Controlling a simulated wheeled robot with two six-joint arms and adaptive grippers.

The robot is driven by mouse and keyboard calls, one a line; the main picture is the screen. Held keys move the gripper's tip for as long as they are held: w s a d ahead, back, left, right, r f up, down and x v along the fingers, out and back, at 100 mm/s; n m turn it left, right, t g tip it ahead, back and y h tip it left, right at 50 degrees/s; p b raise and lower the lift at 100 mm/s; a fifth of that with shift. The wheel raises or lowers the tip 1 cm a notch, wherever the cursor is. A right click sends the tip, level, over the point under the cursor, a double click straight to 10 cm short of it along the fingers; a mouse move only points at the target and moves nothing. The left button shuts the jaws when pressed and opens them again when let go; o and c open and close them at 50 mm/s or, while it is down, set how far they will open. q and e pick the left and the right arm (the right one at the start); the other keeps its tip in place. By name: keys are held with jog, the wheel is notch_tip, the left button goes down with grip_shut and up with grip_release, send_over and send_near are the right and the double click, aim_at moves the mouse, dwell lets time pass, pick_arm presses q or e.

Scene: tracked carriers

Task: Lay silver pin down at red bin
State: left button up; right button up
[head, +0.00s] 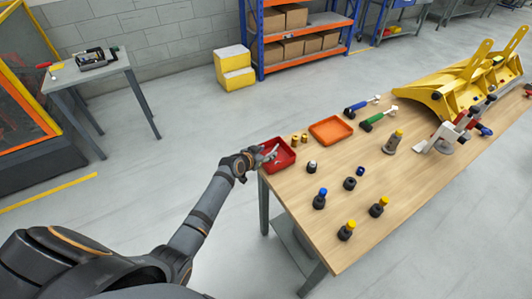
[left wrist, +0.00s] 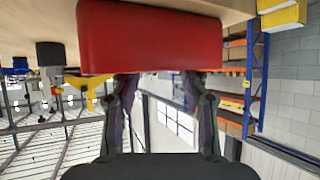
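The red bin (head: 287,164) sits at the near left corner of the wooden table. My left gripper (head: 266,155) reaches over its left side. A slim silver-grey piece (head: 272,152) shows at the fingers over the bin; it looks like the silver pin, but I cannot tell whether it rests on the bin floor. In the left wrist view, the bin's red wall (left wrist: 150,40) fills the upper middle. The two fingers (left wrist: 158,85) stand well apart there, with nothing visible between them; their tips are hidden behind the wall. My right gripper is not in view.
An orange tray (head: 330,130) and small brass pieces (head: 299,138) stand beside the bin. Several black-based pieces (head: 320,199), blue and green-handled tools (head: 378,118) and a yellow loader bucket (head: 460,90) are on the table. The table's front middle has free room.

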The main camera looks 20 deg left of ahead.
pick_arm(q)
jog(key=v, duration=1.2)
jog(key=shift+f, duration=0.15)
dwell(0.5)
jog(key=s+a+f+n+g+y, duration=0.15)
jog(key=s+f, duration=0.35)
jog(key=f, duration=0.5)
jog(key=s+a+f+g+y, duration=0.1)
jog(key=s+a+f+g, duration=0.3)
jog(key=f, duration=0.6)
jog(key=s+a+f+n+y, duration=0.1)
jog(key=s+f, duration=0.5)
jog(key=f, duration=0.4)
jog(key=s+d+f+g, duration=0.1)
jog(key=s+f, duration=0.4)
jog(key=s, duration=0.4)
jog(key=s+d+f+g, duration=0.1)
jog(key=s+f, duration=0.4)
jog(key=s, duration=0.5)
jog(key=s+d+f+g, duration=0.2)
jog(key=s+f, duration=0.3)
jog(key=s, duration=0.5)
jog(key=shift+s+f+g+b, duration=0.15)
jog(key=shift+f+g+b, duration=0.15)
jog(key=shift+g, duration=0.15)
